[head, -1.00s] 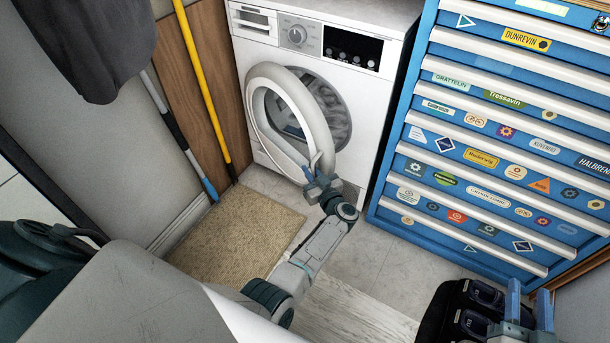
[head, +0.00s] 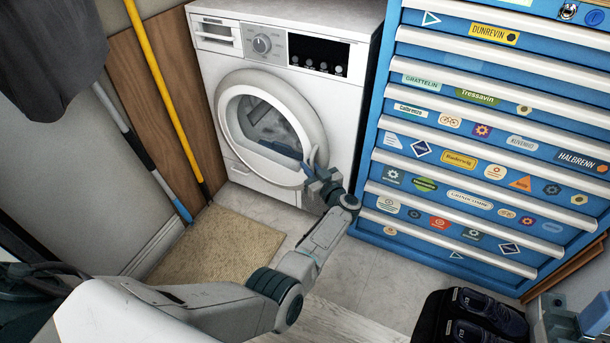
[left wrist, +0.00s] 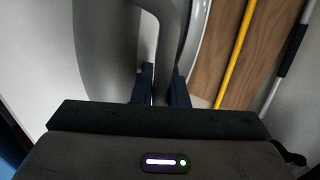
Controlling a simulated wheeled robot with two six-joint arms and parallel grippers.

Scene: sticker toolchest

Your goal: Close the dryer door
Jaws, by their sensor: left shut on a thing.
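The white dryer (head: 290,90) stands against the back wall. Its round door (head: 234,150), a pale ring around a dark window, lies close to the dryer's front; I cannot tell whether it touches all round. My right gripper (head: 574,322) is at the bottom right corner, fingers apart and empty, away from the dryer.
A blue tool chest (head: 480,150) covered in stickers stands right of the dryer. A yellow pole (head: 165,85) and a grey-blue pole (head: 140,150) lean at the left. A beige mat (head: 220,245) lies on the floor. Dark shoes (head: 480,310) sit at bottom right.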

